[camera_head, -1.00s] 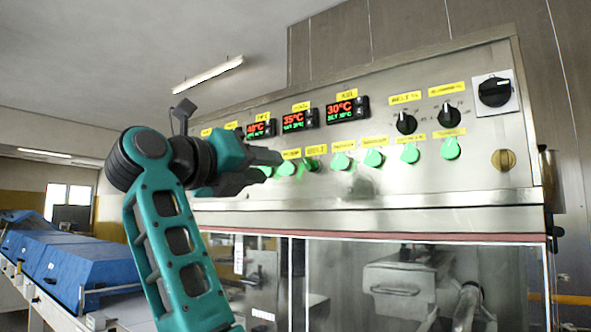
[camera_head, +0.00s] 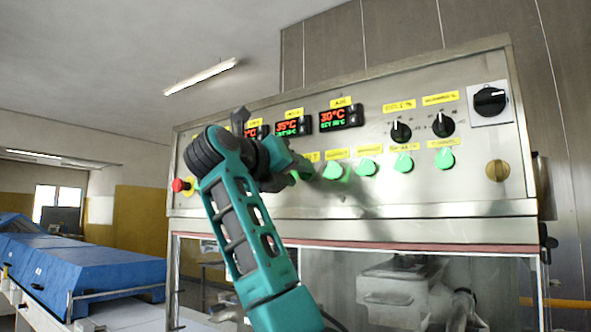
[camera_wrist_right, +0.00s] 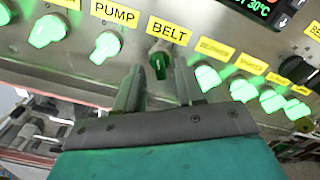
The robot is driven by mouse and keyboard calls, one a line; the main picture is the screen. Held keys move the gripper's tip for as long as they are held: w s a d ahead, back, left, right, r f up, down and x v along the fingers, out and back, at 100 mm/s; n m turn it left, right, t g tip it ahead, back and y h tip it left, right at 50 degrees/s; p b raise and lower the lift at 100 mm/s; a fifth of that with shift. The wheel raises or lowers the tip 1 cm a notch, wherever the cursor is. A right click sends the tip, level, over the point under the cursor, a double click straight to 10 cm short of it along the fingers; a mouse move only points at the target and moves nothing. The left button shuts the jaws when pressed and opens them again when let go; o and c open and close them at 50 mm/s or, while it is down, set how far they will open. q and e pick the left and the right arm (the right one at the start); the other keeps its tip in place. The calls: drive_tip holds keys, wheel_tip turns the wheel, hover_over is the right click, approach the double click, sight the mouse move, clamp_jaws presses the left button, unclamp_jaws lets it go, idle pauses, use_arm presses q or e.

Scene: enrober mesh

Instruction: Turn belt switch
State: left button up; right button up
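The belt switch (camera_wrist_right: 158,66) is a dark green, unlit knob under the yellow BELT label (camera_wrist_right: 168,31) in the right wrist view. Its pointer looks roughly vertical in that view. My right gripper (camera_wrist_right: 158,76) is open, with one finger on each side of the belt switch; I cannot tell whether either finger touches it. In the head view my right gripper (camera_head: 297,168) is at the panel's row of green knobs and hides most of the belt switch. My left gripper is not in view.
Lit green knobs flank the belt switch, including the pump knob (camera_wrist_right: 105,47) and another knob (camera_wrist_right: 207,78). The steel panel (camera_head: 400,195) also carries temperature displays (camera_head: 340,116), black dials (camera_head: 401,131) and a red button (camera_head: 180,185). A blue-covered conveyor (camera_head: 90,268) stands left.

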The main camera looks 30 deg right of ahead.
drive_tip(key=shift+w+d, duration=0.15)
drive_tip(key=shift+d, duration=0.2)
drive_tip(key=shift+c, duration=0.3)
clamp_jaws()
